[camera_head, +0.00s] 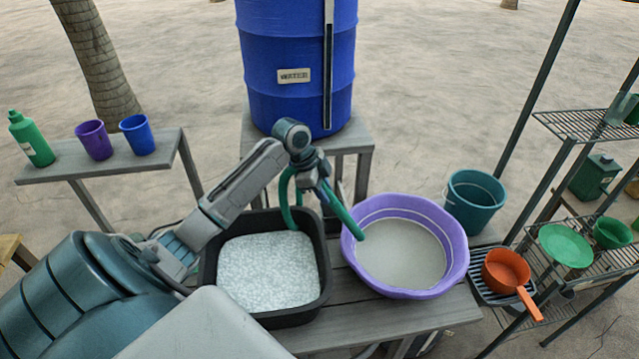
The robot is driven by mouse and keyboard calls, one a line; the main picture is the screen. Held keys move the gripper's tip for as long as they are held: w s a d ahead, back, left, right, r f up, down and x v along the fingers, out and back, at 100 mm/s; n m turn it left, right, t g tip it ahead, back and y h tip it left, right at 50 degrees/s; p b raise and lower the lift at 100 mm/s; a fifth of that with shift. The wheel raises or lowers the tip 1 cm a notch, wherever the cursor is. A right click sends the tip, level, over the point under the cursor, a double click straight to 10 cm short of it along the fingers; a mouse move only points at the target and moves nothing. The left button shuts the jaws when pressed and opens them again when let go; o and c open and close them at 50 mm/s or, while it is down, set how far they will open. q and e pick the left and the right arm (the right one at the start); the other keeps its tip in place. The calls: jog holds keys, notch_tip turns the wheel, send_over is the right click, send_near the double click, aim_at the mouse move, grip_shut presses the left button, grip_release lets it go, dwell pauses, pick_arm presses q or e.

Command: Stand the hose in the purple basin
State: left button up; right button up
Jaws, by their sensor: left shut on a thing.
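The purple basin (459,236) stands on the grey bench right of centre and holds a grey, flat-looking content. A green hose (347,219) hangs from my left gripper (318,187), and its open end slants down to the right, over the basin's left rim. Another green stretch of the hose loops down on the left of the gripper, over the black tub. My left gripper is shut on the hose, above the gap between tub and basin. Whether the hose end touches the basin's content cannot be told. My right gripper is not in view.
A black tub (208,262) of pale granules stands left of the basin. A blue barrel (285,45) stands behind on a stand. A teal bucket (474,201), an orange saucepan (505,271) and a wire shelf (585,124) are at right. Cups and a green bottle (31,139) stand at left.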

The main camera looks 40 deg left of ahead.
pick_arm(q)
jog(key=b, duration=0.7)
send_near(352, 226)
jog(key=f, duration=0.1)
jog(key=w+f, duration=0.1)
jog(key=f, duration=0.2)
jog(key=shift+w+a+f, duration=0.25)
jog(key=shift+w+a, duration=0.05)
jog(key=x, duration=0.1)
jog(key=b+x, duration=0.1)
jog(key=x, duration=0.1)
jog(key=b+x, duration=0.1)
jog(key=x, duration=0.1)
jog(key=shift+w+d+f, duration=0.1)
jog(key=shift+w+d, duration=0.15)
jog(key=shift+d, duration=0.15)
jog(key=shift+b+x, duration=0.35)
jog(key=shift+x, duration=0.45)
jog(key=o, duration=1.8)
jog(key=shift+c, duration=0.2)
